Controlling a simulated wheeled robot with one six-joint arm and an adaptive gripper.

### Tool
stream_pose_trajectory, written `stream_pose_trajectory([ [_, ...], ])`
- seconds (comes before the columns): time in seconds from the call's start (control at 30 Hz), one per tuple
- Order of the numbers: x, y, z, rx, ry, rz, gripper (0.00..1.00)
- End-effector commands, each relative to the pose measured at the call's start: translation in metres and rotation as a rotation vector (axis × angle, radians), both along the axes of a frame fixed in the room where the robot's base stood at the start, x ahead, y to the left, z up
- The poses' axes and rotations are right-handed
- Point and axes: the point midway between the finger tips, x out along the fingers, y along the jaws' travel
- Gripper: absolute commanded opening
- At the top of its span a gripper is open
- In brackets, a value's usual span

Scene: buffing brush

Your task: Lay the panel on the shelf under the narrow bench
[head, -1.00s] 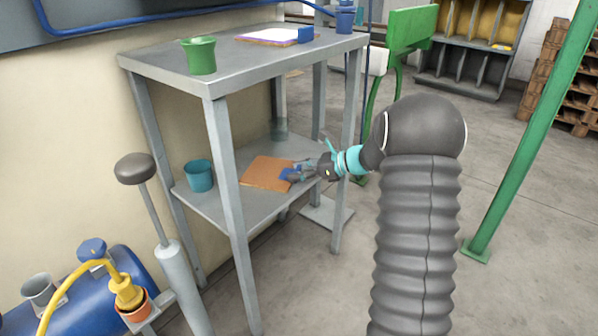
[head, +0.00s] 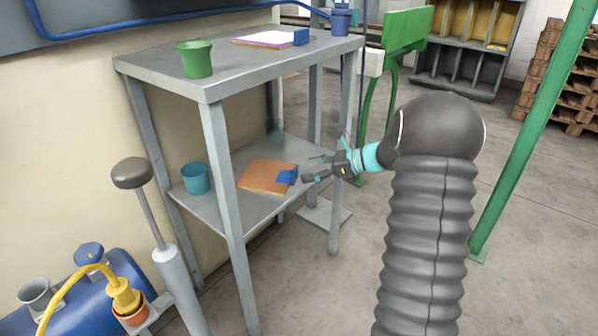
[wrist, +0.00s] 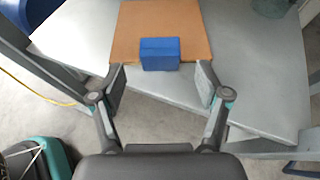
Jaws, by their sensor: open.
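The panel (head: 263,176) is a flat orange-brown board with a blue block-shaped grip (head: 287,176) at its near right edge. It lies flat on the lower shelf (head: 232,213) of the narrow grey bench (head: 215,82). In the wrist view the panel (wrist: 135,26) and its blue grip (wrist: 159,54) lie just ahead of my fingers. My gripper (head: 306,168) is open and empty, at the shelf's right side, a little apart from the blue grip. Its two fingers also show spread in the wrist view (wrist: 160,84).
A teal cup (head: 196,178) stands on the shelf left of the panel. Bench legs flank the shelf; a green post (head: 530,130) stands right.

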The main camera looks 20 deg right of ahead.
Motion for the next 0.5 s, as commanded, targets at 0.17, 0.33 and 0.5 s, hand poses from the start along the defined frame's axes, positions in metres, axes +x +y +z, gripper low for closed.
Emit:
stream_pose_trajectory([
  [0.17, -0.017, -0.029, 0.015, 0.0, 0.0, -0.002, 0.75],
  [0.33, -0.028, -0.046, 0.022, 0.0, 0.0, -0.001, 0.75],
  [0.5, -0.034, -0.049, 0.027, -0.01, -0.003, 0.009, 0.75],
])
